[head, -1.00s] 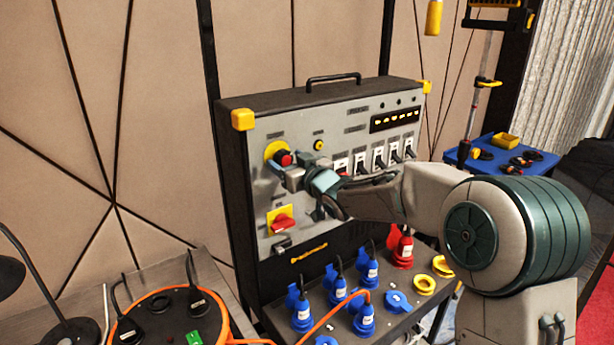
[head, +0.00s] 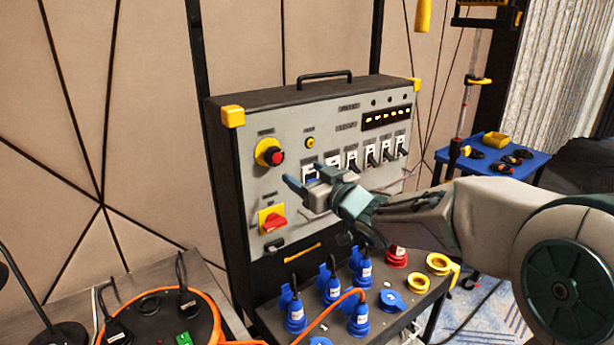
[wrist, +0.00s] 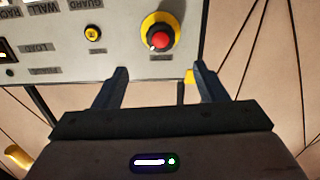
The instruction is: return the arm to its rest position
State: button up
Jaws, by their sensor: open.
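My gripper (head: 302,182) is open and empty in front of the grey control panel (head: 285,205), below and right of the red emergency button. Its two fingers also show in the wrist view (wrist: 161,84), spread apart with nothing between them. My arm comes in from the right side of the head view. The red button on its yellow base (head: 270,153) is clear of the gripper. It also shows in the wrist view (wrist: 160,39), beyond the fingertips.
The panel has a red rotary switch (head: 273,222) and a row of breakers (head: 370,155). Blue plugs (head: 330,285) stand on the ledge below. An orange cable reel (head: 160,318) is at lower left. A blue cart (head: 500,160) stands at right.

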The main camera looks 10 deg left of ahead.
jog(key=s+d+f+m+h, duration=0.2)
jog(key=d+f+h, duration=0.15)
jog(key=d, duration=0.35)
jog(key=s+d+f+m+g+h, duration=0.1)
jog(key=s+d+f+m+h, duration=0.15)
jog(key=d+h, duration=0.4)
jog(key=s+d+f+m+h, duration=0.2)
jog(key=d+m, duration=0.1)
jog(key=d, duration=0.6)
jog(key=s+d+f+m+g, duration=0.1)
jog(key=s+d+f+g, duration=0.1)
jog(key=s, duration=0.5)
jog(key=s+d+f+m+g+h, duration=0.1)
jog(key=s+d+f+g, duration=0.1)
jog(key=s, duration=0.5)
jog(key=s+d+f+m+g, duration=0.1)
jog(key=s+d+f+g, duration=0.2)
jog(key=s, duration=0.4)
jog(key=shift+s+d+g+h, duration=0.2)
jog(key=shift+g+h, duration=0.1)
jog(key=shift+g, duration=0.2)
jog(key=shift+f, duration=0.1)
